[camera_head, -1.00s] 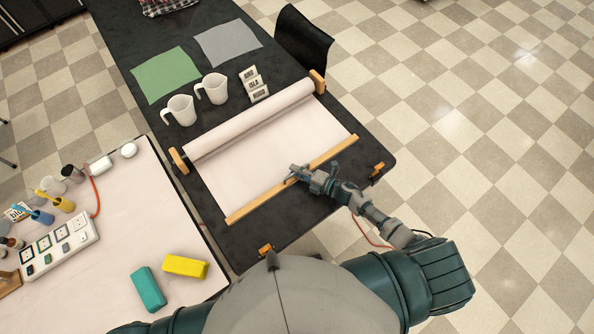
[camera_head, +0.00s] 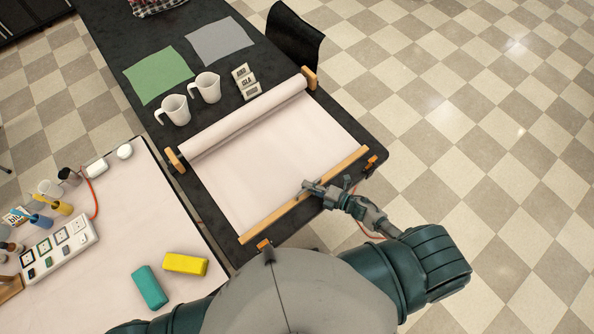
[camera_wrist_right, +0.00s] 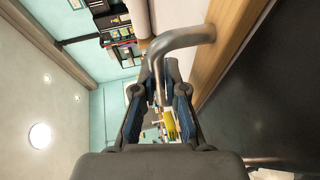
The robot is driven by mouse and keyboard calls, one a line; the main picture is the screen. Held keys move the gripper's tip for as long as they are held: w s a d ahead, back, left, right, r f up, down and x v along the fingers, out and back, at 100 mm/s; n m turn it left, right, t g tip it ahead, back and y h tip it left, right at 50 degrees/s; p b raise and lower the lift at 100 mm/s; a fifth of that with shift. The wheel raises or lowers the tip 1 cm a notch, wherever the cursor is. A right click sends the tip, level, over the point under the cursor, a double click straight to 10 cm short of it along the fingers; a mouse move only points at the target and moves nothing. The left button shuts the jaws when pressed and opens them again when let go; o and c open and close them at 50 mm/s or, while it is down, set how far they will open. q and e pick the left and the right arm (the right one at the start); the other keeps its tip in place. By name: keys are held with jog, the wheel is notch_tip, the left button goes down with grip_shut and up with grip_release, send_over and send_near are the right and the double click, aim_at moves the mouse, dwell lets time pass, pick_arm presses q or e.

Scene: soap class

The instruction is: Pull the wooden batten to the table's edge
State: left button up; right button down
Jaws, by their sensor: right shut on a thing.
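The wooden batten (camera_head: 337,173) is a long light strip along the front end of a pale paper sheet (camera_head: 262,155). The sheet runs from a roll (camera_head: 245,115) held between wooden end pieces on the dark table (camera_head: 130,50). The batten lies close to the table's near edge, between two orange clamps. My right gripper (camera_head: 308,188) is at the middle of the batten. In the right wrist view its fingers (camera_wrist_right: 166,100) are shut on a curved metal handle (camera_wrist_right: 183,40) fixed to the batten (camera_wrist_right: 222,45). My left gripper is out of view.
Orange clamps (camera_head: 371,166) and (camera_head: 264,245) sit at the table's near edge. A pale side table (camera_head: 105,235) holds yellow and teal blocks.

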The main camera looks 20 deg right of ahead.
jog(key=s, duration=0.1)
jog(key=s+d, duration=0.1)
jog(key=s, duration=0.1)
jog(key=shift+s+d+f, duration=0.15)
jog(key=shift+s+f, duration=0.05)
jog(key=shift+s, duration=0.1)
jog(key=shift+w+f, duration=0.1)
jog(key=c, duration=1.5)
grip_release()
jog(key=shift+d, duration=0.15)
jog(key=v, duration=1.2)
